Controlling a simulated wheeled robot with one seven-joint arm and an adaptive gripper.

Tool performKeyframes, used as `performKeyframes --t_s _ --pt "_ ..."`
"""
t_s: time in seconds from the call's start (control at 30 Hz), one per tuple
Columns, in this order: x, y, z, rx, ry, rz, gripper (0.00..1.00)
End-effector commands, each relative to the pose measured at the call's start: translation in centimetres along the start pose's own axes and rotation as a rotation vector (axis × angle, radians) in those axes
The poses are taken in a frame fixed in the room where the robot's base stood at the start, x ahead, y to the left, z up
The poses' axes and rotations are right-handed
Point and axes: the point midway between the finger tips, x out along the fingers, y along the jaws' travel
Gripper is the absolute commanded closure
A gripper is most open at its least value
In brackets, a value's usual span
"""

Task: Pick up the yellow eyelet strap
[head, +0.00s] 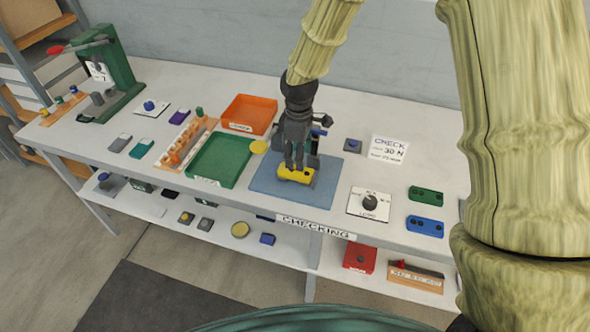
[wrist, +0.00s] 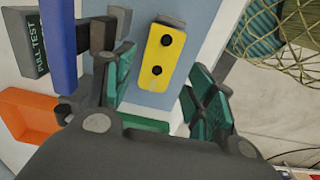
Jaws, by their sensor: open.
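The yellow eyelet strap (wrist: 165,57) shows in the wrist view as a yellow plate with two dark holes, above the blue mat (wrist: 213,20). A grey part lies along its far end and side. In the head view the yellow strap (head: 296,175) is at the front of the dark test device on the blue mat (head: 265,187). My gripper (head: 296,160) is over the strap, pointing down. In the wrist view my gripper (wrist: 155,88) is open, its green-padded fingers on either side of the strap's near end, with visible gaps. Whether the strap touches the mat is hidden.
A device marked PULL TEST (wrist: 33,40) stands close to my fingers. A green tray (head: 222,160) and an orange tray (head: 247,114) are left of the mat. A white plate with a dark knob (head: 369,203) is right of it. The table's front edge is close.

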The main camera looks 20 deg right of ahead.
Motion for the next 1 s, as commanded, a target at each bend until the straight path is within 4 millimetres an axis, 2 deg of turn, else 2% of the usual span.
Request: performKeyframes --t_s 0.37,0.8,1.0 --pt "1.6 -0.1 -0.1 -0.002 -0.002 -0.001 0.45" --pt "5.5 0.0 -0.3 -0.004 0.0 0.0 0.45" --pt "6.2 0.0 -0.4 -0.005 0.0 0.001 0.45"
